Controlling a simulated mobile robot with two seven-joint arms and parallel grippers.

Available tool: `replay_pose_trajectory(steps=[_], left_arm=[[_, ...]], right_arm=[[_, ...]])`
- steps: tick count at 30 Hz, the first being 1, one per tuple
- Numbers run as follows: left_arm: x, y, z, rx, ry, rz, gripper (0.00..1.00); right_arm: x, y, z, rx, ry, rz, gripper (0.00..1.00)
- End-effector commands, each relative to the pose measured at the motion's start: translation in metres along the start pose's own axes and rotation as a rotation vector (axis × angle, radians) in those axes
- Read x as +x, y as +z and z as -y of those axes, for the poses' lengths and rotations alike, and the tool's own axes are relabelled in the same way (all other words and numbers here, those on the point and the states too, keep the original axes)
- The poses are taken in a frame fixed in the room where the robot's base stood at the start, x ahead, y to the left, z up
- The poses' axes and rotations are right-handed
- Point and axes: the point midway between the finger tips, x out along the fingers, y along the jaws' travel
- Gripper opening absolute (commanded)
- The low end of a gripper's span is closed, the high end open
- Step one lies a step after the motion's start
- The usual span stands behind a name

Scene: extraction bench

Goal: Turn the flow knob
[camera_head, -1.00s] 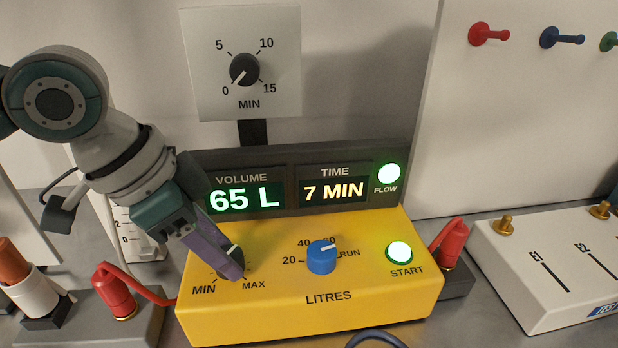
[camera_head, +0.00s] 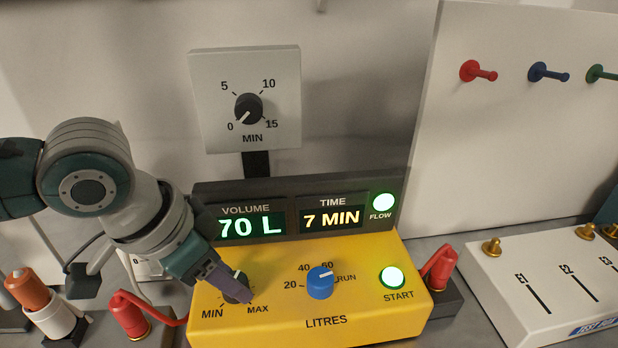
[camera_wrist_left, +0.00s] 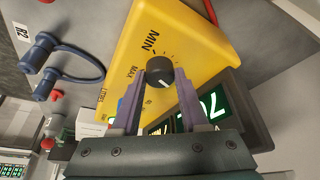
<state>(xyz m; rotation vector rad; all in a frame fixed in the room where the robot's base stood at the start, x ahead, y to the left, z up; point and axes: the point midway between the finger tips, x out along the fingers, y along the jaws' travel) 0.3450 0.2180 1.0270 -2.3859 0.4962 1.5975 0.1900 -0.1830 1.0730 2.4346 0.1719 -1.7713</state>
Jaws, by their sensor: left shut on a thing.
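The black flow knob (camera_head: 233,286), marked MIN and MAX, is on the left of the yellow unit's sloped face (camera_head: 360,308). My left gripper (camera_head: 240,292) reaches down to it from the upper left and is shut on it, partly hiding it in the head view. In the left wrist view the knob (camera_wrist_left: 160,72) sits between the two purple fingers, its white pointer line visible. The volume display (camera_head: 250,226) reads 70 L and the time display (camera_head: 331,217) reads 7 MIN. The FLOW lamp (camera_head: 383,202) glows green. My right gripper is not in view.
A blue LITRES knob (camera_head: 320,283) and a lit green START button (camera_head: 392,277) are right of the flow knob. A black timer knob (camera_head: 248,109) is on a panel above. Red connectors (camera_head: 131,318) flank the unit. A white terminal box (camera_head: 540,285) stands right.

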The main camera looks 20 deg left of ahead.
Motion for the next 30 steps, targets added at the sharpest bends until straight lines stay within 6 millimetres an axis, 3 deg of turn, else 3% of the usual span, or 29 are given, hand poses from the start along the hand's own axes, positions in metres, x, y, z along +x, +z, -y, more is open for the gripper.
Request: replay_pose_trajectory(steps=[7, 8, 15, 24, 30], left_arm=[[0.0, -0.001, -0.001, 0.0, 0.002, -0.004, 0.0], [0.0, -0.001, -0.001, 0.0, 0.002, -0.004, 0.47], [0.0, -0.001, 0.0, 0.001, 0.001, -0.003, 0.74], [-0.003, -0.001, 0.0, 0.002, 0.001, -0.003, 0.74], [-0.031, -0.001, 0.0, 0.005, -0.001, -0.003, 0.74]], right_arm=[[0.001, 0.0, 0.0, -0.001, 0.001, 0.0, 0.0], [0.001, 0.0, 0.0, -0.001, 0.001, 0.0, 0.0], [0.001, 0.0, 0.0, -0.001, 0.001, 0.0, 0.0], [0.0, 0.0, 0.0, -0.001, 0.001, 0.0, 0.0], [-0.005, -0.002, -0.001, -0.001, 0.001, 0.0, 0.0]])
